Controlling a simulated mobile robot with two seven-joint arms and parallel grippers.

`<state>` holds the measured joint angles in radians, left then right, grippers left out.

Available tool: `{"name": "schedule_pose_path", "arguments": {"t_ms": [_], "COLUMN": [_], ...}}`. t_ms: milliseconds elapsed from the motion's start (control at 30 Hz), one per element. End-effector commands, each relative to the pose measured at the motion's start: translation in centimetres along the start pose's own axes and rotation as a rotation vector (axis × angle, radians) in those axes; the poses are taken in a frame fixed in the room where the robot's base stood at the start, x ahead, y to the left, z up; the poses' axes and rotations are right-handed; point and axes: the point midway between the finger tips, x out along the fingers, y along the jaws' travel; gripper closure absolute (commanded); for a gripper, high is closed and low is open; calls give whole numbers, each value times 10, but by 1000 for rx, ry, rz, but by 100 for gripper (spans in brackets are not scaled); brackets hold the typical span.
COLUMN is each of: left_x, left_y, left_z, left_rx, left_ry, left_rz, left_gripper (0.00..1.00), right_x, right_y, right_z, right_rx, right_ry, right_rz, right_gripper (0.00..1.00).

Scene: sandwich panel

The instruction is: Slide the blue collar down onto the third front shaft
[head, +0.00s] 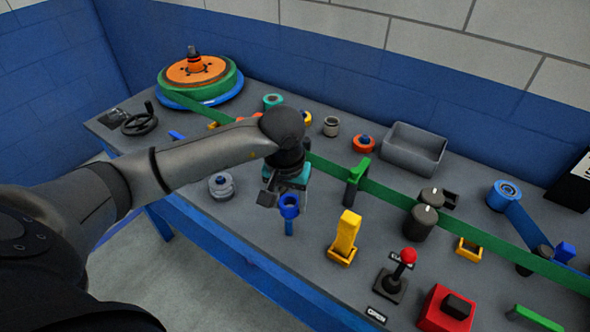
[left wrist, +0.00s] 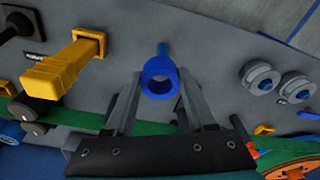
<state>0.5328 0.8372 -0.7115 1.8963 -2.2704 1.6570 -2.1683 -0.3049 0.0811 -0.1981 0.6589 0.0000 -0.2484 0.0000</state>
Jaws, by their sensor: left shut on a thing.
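My left gripper (head: 286,190) is over the front part of the bench. It is shut on the blue collar (head: 289,205), a short ring with an open bore. I cannot tell whether the collar's lower edge touches the shaft. My right gripper is not in view.
A grey stepped ring (head: 221,187) stands left of the gripper; two such rings show in the left wrist view. A yellow block (head: 346,235) stands to the right. A green belt (head: 390,193) runs behind. A red-knobbed lever (head: 392,283) is further right.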

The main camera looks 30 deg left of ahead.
Motion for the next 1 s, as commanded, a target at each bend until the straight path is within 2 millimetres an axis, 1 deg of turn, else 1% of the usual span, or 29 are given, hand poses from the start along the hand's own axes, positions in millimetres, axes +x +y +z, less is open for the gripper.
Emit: {"name": "schedule_pose_path", "arguments": {"t_ms": [33,167,367,667,1000], "left_x": [-4,-3,6,26,27], "left_y": [-3,-6,-6,-6,-7], "left_z": [0,-1,0,2,2], "left_rx": [-5,-10,-11,-11,-10], "left_ry": [-4,0,-1,-2,0], "left_rz": [-2,-2,-1,0,-1], "left_gripper": [100,100,100,100,100], "right_x": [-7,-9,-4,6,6], "right_y": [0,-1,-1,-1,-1], "right_z": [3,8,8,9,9], "right_rx": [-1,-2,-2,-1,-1], "right_ry": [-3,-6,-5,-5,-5], "right_rz": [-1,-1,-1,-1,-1], "right_gripper": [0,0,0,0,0]}}
